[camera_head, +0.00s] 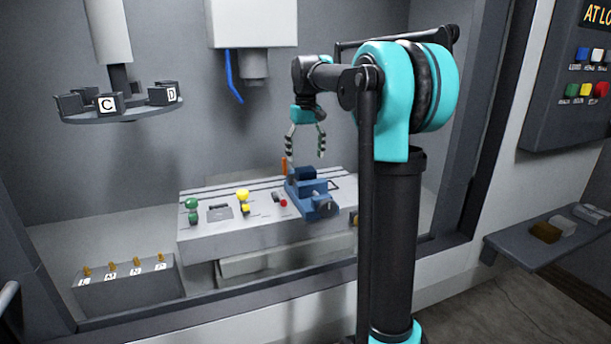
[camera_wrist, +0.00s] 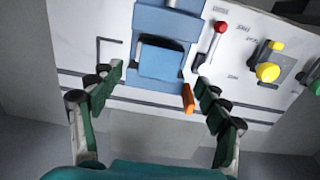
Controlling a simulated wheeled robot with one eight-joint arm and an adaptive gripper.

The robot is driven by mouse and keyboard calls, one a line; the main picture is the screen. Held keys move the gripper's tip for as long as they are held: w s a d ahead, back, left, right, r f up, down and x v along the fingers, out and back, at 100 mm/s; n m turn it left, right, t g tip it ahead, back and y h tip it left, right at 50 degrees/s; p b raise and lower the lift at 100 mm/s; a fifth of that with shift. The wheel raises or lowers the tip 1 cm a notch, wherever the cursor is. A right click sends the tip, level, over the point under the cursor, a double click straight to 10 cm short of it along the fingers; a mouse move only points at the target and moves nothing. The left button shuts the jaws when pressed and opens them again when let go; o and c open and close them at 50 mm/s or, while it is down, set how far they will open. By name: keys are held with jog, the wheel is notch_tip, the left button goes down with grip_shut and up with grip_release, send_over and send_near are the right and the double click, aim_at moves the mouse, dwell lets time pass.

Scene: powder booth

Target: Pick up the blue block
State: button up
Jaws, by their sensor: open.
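The blue block (camera_head: 305,173) appears as a dark blue box at the back of a blue vise (camera_head: 319,207) on the light machine table. In the wrist view the block (camera_wrist: 161,60) lies ahead, between the two fingers' lines, with the vise (camera_wrist: 165,22) behind it. I cannot tell whether the vise's jaws touch the block. My gripper (camera_head: 305,153) points down above the block, with a visible gap. Its fingers are open and empty, spread to either side of the block in the wrist view (camera_wrist: 158,80).
An orange upright piece (camera_head: 284,165) stands beside the vise, near my right-hand finger in the wrist view (camera_wrist: 188,98). Red (camera_head: 283,202), yellow (camera_head: 242,195) and green (camera_head: 192,204) knobs stand left of the vise. A tool carousel (camera_head: 125,112) hangs at upper left.

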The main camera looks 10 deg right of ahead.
aim_at(306, 169)
jog(key=shift+f, duration=3)
jog(key=c, duration=1.5)
